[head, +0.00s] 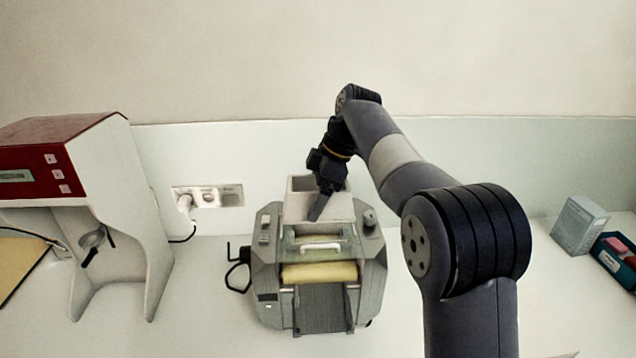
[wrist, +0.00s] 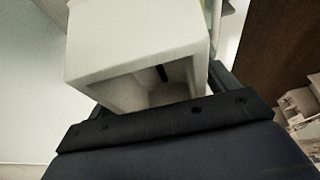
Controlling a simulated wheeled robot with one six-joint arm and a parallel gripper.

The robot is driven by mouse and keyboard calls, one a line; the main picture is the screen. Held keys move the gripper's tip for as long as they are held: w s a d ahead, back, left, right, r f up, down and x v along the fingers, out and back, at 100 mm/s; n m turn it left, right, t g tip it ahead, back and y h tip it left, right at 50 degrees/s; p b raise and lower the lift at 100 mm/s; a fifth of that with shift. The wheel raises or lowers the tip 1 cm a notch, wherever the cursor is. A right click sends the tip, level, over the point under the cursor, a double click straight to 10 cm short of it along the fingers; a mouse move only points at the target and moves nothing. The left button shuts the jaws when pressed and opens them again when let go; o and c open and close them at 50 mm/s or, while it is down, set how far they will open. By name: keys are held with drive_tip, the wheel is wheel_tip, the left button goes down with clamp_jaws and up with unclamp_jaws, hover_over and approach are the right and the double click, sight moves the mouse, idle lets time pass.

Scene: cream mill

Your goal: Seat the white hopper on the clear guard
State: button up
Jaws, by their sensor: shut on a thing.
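The white hopper (head: 296,208) is a square, open-topped box at the back of the mill in the head view. My gripper (head: 317,200) is shut on it and reaches down over its right part. In the wrist view the hopper (wrist: 135,45) fills the middle, with its opening toward the camera. The clear guard (head: 318,230) is on top of the mill, just below the hopper in the picture. I cannot tell whether the hopper touches the guard or hangs above it, as its lower edge overlaps the guard.
The grey mill (head: 265,250) has a yellow roller (head: 320,273) and a black crank (head: 236,276) at left. A red and white machine (head: 130,200) stands at left. A grey box (head: 580,225) and a blue tray (head: 610,262) are at right. A wall socket (head: 208,196) is behind.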

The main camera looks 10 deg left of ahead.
drive_tip(key=shift+f, duration=0.95)
drive_tip(key=shift+f+b, duration=0.85)
drive_tip(key=shift+b, duration=0.3)
drive_tip(key=shift+r+p, duration=0.1)
drive_tip(key=shift+p, duration=0.2)
drive_tip(key=shift+f, duration=0.85)
idle(1.2)
drive_tip(key=o, duration=1.1)
drive_tip(key=v, duration=1)
drive_tip(key=shift+d+r, duration=0.15)
drive_tip(key=shift+r, duration=0.2)
drive_tip(key=shift+f, duration=0.1)
